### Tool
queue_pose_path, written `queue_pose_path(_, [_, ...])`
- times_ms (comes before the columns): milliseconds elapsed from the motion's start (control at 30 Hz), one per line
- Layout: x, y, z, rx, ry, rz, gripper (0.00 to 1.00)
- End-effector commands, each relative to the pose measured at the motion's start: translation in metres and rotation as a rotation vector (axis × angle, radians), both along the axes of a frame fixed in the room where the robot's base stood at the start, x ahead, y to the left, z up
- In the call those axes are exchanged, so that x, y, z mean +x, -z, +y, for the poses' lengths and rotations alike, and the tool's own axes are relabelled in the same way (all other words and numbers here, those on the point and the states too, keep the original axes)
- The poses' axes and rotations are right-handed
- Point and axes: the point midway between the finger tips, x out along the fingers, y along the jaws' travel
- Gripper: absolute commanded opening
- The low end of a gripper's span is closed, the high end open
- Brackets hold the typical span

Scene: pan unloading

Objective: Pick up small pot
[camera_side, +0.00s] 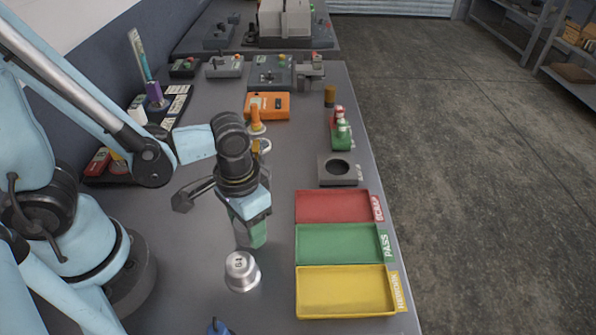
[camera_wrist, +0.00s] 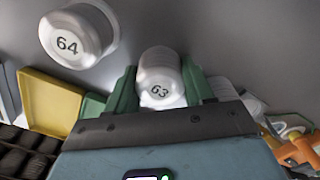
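A silver-white small pot marked 63 (camera_wrist: 160,80) sits between the two green fingers of my gripper (camera_wrist: 160,92) in the wrist view. The fingers meet its sides with no clear gap. In the side view my gripper (camera_side: 250,235) points down over the bench, and pot 63 cannot be made out there. Another silver pot marked 64 (camera_wrist: 78,36) is at the upper left of the wrist view. In the side view a pot (camera_side: 241,271) stands upright on the bench just below and in front of my gripper; its label is hard to read.
Red (camera_side: 332,206), green (camera_side: 338,244) and yellow (camera_side: 345,291) trays line the bench's right edge. Behind them stand a grey block with a round hole (camera_side: 339,169) and an orange box (camera_side: 267,105). A blue item (camera_side: 218,327) shows at the bottom. The bench left of the trays is fairly clear.

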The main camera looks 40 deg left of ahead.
Motion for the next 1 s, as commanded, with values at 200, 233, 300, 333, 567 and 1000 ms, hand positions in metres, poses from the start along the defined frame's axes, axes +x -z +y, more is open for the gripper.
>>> queue_pose_path(200, [0.0, 0.0, 0.0, 0.0, 0.0, 0.0, 0.2])
queue_pose_path(233, [0.0, 0.0, 0.0, 0.0, 0.0, 0.0, 0.2])
queue_pose_path(300, [0.0, 0.0, 0.0, 0.0, 0.0, 0.0, 0.2])
queue_pose_path(333, [0.0, 0.0, 0.0, 0.0, 0.0, 0.0, 0.2])
queue_pose_path(567, [0.0, -0.005, 0.0, 0.0, 0.0, 0.0, 0.2])
queue_pose_path(1000, [-0.008, -0.046, -0.006, 0.0, 0.006, 0.0, 0.2])
